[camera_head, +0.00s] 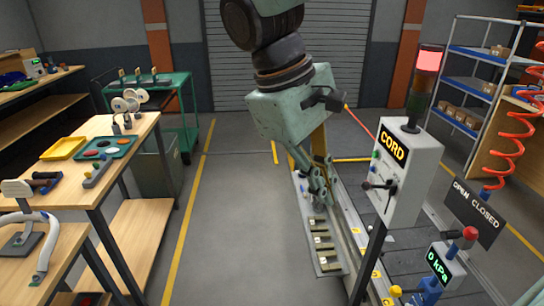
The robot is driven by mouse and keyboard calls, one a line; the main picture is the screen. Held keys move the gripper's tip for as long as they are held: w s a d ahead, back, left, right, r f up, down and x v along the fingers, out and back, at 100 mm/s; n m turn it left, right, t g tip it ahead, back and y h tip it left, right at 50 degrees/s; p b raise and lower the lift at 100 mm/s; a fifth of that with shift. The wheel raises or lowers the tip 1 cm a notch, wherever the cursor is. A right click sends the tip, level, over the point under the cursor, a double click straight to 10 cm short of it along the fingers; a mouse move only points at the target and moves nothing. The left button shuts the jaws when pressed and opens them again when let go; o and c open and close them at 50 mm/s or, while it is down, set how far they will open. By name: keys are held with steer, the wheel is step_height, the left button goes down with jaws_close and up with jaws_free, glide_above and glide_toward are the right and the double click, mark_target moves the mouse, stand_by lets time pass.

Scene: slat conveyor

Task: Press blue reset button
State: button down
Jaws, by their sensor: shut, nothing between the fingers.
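The grey control box (410,175) labelled CORD stands on a dark post right of centre. Its face carries a green button (376,154) and, just below it, a small bluish button (373,167), too small to make out clearly. A dark lever (380,185) sticks out below them. My gripper (321,203) points down, left of the box and apart from it, above the conveyor side. Its fingers are shut and empty.
A red lamp (429,60) is lit on top of the box. The slat conveyor (400,240) runs behind the post. Open floor (235,220) lies to the left.

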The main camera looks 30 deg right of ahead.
steer(key=w+d+f+n+g+h, duration=0.35)
steer(key=w+d+f, duration=0.25)
steer(key=w+d, duration=0.4)
steer(key=w+d+f+n+g+h, duration=0.3)
steer(key=w+d+f+h, duration=0.2)
steer(key=w+d, duration=0.45)
steer(key=w+d+f+n+h, duration=0.3)
steer(key=w+d+f+h, duration=0.1)
steer(key=w+f, duration=0.3)
steer(key=shift+w+d+f+n+t, duration=0.35)
steer(key=shift+d+f, duration=0.35)
steer(key=shift+f, duration=0.55)
stand_by(0.6)
steer(key=shift+d, duration=0.1)
stand_by(0.3)
glide_toward(371, 169)
steer(key=x, duration=0.5)
steer(key=shift+s+d+f+b, duration=0.1)
steer(key=shift+d+b, duration=0.05)
steer(key=shift+d, duration=0.3)
steer(key=shift+s+d+f+b, duration=0.1)
steer(key=shift+d+b, duration=0.05)
steer(key=shift+d, duration=0.3)
